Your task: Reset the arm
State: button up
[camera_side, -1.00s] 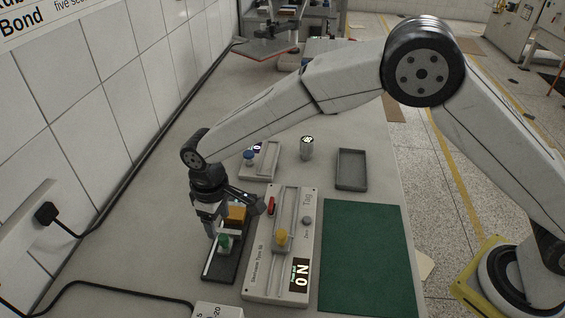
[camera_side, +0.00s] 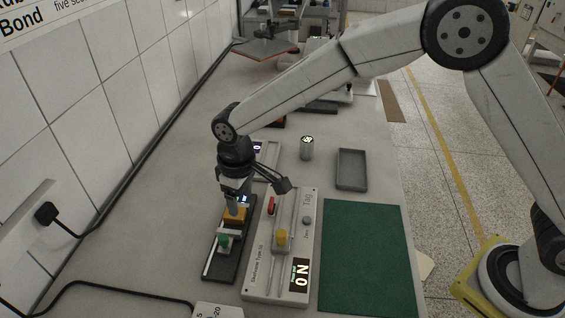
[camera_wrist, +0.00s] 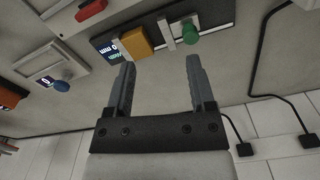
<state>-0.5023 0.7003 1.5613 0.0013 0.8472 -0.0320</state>
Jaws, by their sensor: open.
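My gripper (camera_wrist: 160,78) is open and empty in the wrist view, its two fingers apart with bench surface showing between them. In the side view my gripper (camera_side: 232,203) hangs above the far part of a dark device (camera_side: 216,268). That device carries an orange block (camera_side: 236,215) and a green knob (camera_side: 224,241). The wrist view also shows the orange block (camera_wrist: 136,42) and the green knob (camera_wrist: 190,34) beyond the fingertips. I cannot tell from the side view how much height separates the fingertips from the orange block.
A green mat (camera_side: 367,258), grey tray (camera_side: 351,170) and small cylinder (camera_side: 307,148) lie further right. The tiled wall (camera_side: 120,95) bounds the left.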

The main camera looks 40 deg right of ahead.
jog(key=s+d+r+m+t, duration=0.1)
jog(key=s+d+m, duration=0.15)
jog(key=d, duration=0.55)
jog(key=s+d+r+m, duration=0.1)
jog(key=s+d+r, duration=0.15)
jog(key=d, duration=0.45)
jog(key=s+d+f+m+t, duration=0.1)
jog(key=s+d+m, duration=0.1)
jog(key=s+d, duration=0.7)
jog(key=s, duration=0.3)
jog(key=shift+d+m, duration=0.35)
jog(key=shift+d, duration=0.05)
